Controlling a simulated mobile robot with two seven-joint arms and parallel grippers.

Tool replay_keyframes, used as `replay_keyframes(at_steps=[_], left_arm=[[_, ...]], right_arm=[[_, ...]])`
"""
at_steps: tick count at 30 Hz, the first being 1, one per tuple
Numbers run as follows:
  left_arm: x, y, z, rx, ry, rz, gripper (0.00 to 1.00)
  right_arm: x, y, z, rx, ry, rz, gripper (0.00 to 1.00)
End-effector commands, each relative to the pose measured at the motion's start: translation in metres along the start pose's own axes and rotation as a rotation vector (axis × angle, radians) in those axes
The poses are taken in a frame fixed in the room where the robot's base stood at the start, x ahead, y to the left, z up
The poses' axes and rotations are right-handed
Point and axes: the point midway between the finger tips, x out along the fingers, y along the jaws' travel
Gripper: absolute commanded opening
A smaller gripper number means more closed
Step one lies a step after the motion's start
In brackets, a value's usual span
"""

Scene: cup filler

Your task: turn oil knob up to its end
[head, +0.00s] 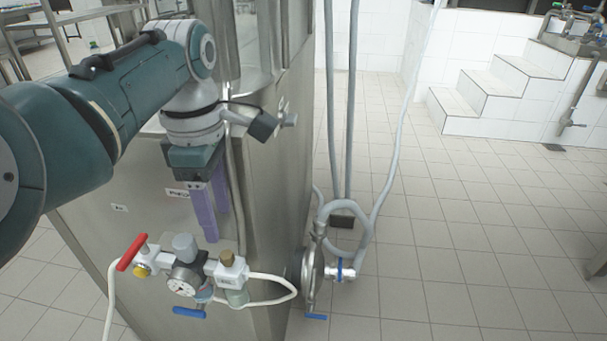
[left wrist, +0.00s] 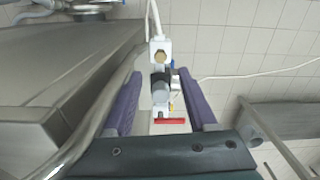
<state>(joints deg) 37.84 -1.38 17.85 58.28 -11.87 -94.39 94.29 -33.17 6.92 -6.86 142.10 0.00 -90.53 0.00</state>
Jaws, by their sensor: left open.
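The knob also shows in the left wrist view (left wrist: 159,57), ahead of and between the fingers. My left gripper (head: 214,226) points down with its purple fingers spread and empty. It is above and slightly left of the knob in the head view. The fingers (left wrist: 160,77) look apart from the knob. My right gripper is in neither view.
The unit carries a grey knob (head: 184,243), a pressure gauge (head: 182,282), a red lever (head: 132,252) and a blue handle (head: 189,312). A white hose (head: 272,303) leaves it at right. The steel machine wall (head: 270,180) stands close behind. Tiled floor (head: 470,240) is open at right.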

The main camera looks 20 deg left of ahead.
Motion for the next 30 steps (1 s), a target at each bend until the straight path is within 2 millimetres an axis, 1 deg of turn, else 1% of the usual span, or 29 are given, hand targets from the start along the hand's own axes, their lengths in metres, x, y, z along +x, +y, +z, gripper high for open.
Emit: replay_keyframes(at_steps=[1,6,9,12,16,24,30], left_arm=[[0.014,-0.001,0.0,0.001,0.001,-0.005,0.58],[0.049,-0.001,-0.001,0.003,0.002,-0.003,0.58],[0.064,-0.001,-0.001,0.002,0.002,-0.003,0.58],[0.075,-0.001,-0.001,0.002,0.002,-0.002,0.58],[0.081,-0.001,-0.001,0.003,0.001,-0.001,0.58],[0.08,-0.001,-0.001,0.003,0.001,0.0,0.57],[0.08,-0.001,-0.001,0.003,0.001,0.0,0.34]], right_arm=[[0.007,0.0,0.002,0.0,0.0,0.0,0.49],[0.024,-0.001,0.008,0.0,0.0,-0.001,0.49],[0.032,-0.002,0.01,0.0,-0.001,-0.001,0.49],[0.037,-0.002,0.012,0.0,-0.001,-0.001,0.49],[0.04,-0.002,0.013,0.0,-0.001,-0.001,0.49],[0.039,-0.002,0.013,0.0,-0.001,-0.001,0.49],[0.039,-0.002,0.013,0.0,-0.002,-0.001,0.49]])
